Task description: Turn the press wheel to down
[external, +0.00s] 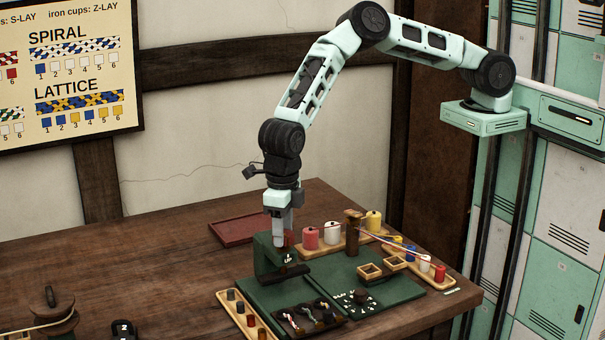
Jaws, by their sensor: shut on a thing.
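My gripper (280,238) points straight down at the top of a dark green press (268,262) on the wooden bench. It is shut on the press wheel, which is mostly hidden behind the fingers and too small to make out. The press stands at the back left of a green board, with a dark bar (290,271) low at its front. A small label near the press top reads "UP" or similar; it is too small to be sure.
Red and white spools (332,233) and a wooden post (353,232) stand close right of the press. A dark red tray (238,228) lies behind it. A dark tray of small pieces (305,317) lies in front.

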